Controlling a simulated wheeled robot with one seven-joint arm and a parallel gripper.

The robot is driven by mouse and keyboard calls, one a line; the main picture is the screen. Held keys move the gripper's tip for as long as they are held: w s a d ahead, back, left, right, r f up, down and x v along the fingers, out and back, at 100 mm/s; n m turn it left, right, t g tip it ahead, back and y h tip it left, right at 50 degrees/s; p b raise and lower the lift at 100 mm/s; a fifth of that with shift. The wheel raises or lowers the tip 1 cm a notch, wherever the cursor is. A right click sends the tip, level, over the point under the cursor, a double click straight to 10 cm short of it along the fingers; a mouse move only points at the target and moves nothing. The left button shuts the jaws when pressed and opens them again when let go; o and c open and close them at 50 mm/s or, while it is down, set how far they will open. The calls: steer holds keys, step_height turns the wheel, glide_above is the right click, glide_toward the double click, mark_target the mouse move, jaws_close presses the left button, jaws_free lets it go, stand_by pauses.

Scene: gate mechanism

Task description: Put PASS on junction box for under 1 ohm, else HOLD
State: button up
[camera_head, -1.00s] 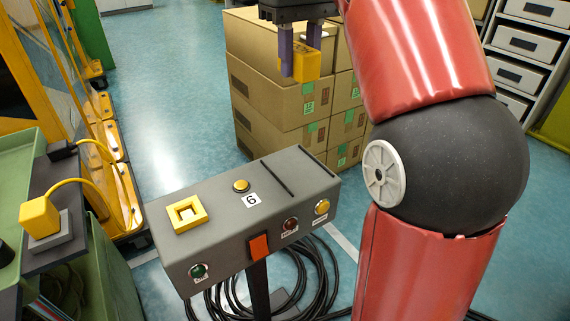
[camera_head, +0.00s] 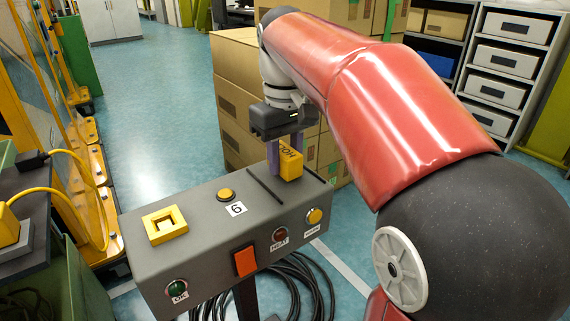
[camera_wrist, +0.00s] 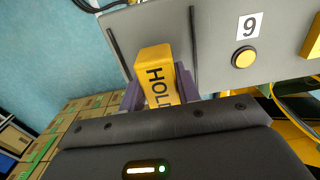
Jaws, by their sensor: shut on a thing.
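My gripper (camera_head: 286,163) is shut on a yellow block marked HOLD (camera_head: 291,166). The block also shows between the fingers in the wrist view (camera_wrist: 155,75). It is upright over the right end of the grey box (camera_head: 210,240), between two dark parallel strips on its top. I cannot tell whether its underside touches the box. The box top carries a square yellow frame (camera_head: 165,225), a yellow button (camera_head: 226,195) and a label that reads 6 from the head view. No PASS block and no ohm reading are visible.
The box's front has a green OK lamp (camera_head: 176,286), an orange switch (camera_head: 245,261), a red HEAT lamp (camera_head: 280,235) and a yellow button (camera_head: 314,216). Cardboard boxes (camera_head: 232,70) stand behind. Coiled black cable lies on the floor below. A yellow plug (camera_head: 8,226) is at left.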

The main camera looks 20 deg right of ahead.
mark_target(285, 150)
steer(key=shift+f, duration=0.6)
steer(key=shift+f, duration=0.15)
steer(key=o, duration=1)
step_height(285, 150, up, 12)
steer(key=p, duration=0.3)
steer(key=shift+r, duration=0.2)
